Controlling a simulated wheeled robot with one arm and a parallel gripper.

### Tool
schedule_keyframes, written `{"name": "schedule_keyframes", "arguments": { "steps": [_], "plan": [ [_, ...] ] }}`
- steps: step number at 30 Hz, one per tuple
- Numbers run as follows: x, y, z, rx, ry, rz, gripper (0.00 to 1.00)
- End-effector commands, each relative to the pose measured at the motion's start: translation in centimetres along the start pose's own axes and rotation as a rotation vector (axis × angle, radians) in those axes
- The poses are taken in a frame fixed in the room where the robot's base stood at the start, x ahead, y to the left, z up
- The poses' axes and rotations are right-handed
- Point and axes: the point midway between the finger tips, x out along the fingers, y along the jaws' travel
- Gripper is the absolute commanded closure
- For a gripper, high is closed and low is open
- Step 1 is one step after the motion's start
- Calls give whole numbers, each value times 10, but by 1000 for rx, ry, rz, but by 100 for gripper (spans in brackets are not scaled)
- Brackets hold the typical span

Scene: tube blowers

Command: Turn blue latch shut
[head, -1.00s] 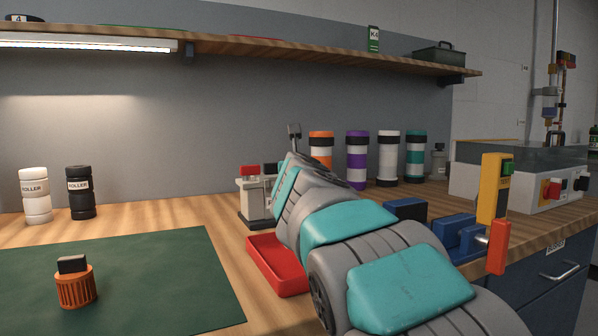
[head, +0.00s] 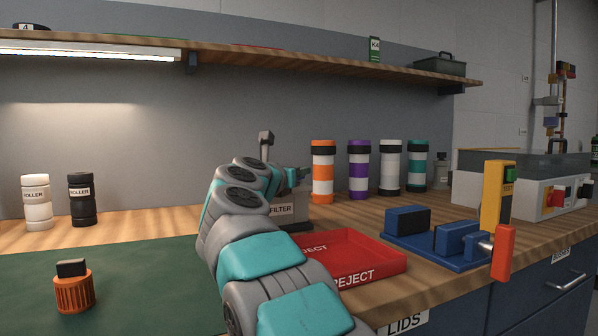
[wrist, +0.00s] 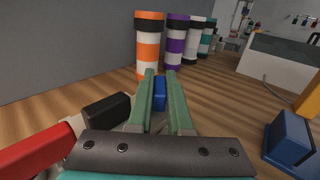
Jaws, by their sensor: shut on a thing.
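The blue latch (wrist: 160,92) shows as a small blue piece between the two green fingers of my gripper (wrist: 161,88) in the wrist view. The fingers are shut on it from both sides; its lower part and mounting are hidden. In the head view my gripper (head: 302,172) is at the grey unit labelled FILTER (head: 286,212), at its right upper side, and my arm covers much of the unit. The latch cannot be made out in the head view. A black block (wrist: 107,111) and a red piece (wrist: 35,150) lie left of the fingers in the wrist view.
An orange-banded tube (head: 323,172) stands just beyond my gripper, with several more tubes to its right. A red REJECT tray (head: 365,262) lies in front. A shelf (head: 320,66) runs above.

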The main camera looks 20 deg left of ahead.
Motion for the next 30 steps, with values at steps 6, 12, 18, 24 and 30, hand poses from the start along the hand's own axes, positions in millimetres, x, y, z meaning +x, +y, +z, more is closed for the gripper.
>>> {"name": "schedule_keyframes", "arguments": {
  "steps": [6, 12, 18, 24, 30],
  "plan": [
    [0, 0, 0, 0, 0, -18, 100],
    [0, 0, 0, -1, 0, -20, 100],
    [0, 0, 0, -1, -1, -19, 77],
    [0, 0, 0, -1, -1, -18, 54],
    [0, 1, 0, -1, 0, -17, 52]
  ]
}}
